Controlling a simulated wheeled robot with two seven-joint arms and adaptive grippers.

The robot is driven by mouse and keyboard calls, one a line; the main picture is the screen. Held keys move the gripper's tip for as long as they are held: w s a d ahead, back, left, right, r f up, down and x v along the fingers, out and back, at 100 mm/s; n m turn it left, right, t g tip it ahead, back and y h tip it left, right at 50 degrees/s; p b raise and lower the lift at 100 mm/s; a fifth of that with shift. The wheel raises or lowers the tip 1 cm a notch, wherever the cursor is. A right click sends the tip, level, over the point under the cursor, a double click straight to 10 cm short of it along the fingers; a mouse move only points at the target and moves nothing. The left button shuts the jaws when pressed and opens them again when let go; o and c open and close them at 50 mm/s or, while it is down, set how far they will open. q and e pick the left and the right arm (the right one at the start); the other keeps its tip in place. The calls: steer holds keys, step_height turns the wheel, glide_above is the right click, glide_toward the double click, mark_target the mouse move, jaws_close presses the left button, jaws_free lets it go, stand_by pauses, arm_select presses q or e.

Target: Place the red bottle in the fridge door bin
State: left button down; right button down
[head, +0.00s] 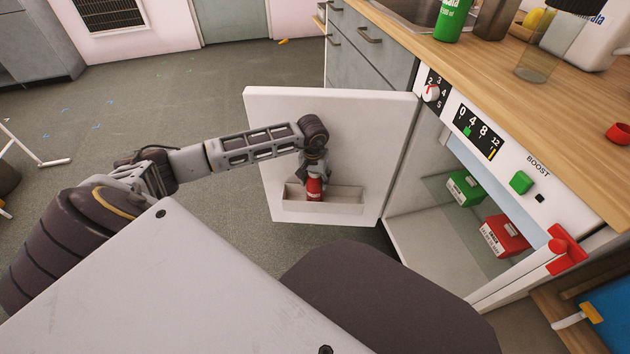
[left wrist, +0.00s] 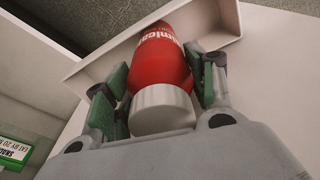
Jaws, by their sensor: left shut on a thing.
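The red bottle (head: 314,188) is at the bin on the inside of the open fridge door. My left gripper (head: 315,176) is shut on it from above. In the left wrist view the red bottle (left wrist: 160,62) has a white cap and sits between the green finger pads of my left gripper (left wrist: 160,85). Its lower end reaches into the white door bin (head: 345,208), whose wall also shows in the left wrist view (left wrist: 222,42). Whether the bottle touches the bin floor is hidden. My right gripper is in neither view.
The fridge door (head: 265,125) stands wide open. Inside the fridge, a green box (head: 464,188) and a red box (head: 505,236) sit on a glass shelf (head: 450,222). A wooden counter (head: 480,75) with bottles and a glass runs above.

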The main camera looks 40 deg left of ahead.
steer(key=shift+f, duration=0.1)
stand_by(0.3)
arm_select(q)
steer(key=c, duration=0.5)
jaws_free()
steer(key=shift+f, duration=0.1)
steer(key=shift+r, duration=0.2)
steer(key=r+p, duration=0.1)
steer(key=r, duration=0.2)
steer(key=r+p, duration=0.1)
steer(key=r, duration=0.3)
steer(key=s+r+p, duration=0.1)
steer(key=r+p, duration=0.1)
steer(key=r, duration=0.2)
steer(key=shift+s+d+r, duration=0.1)
steer(key=shift+d, duration=0.15)
steer(key=shift+r, duration=0.3)
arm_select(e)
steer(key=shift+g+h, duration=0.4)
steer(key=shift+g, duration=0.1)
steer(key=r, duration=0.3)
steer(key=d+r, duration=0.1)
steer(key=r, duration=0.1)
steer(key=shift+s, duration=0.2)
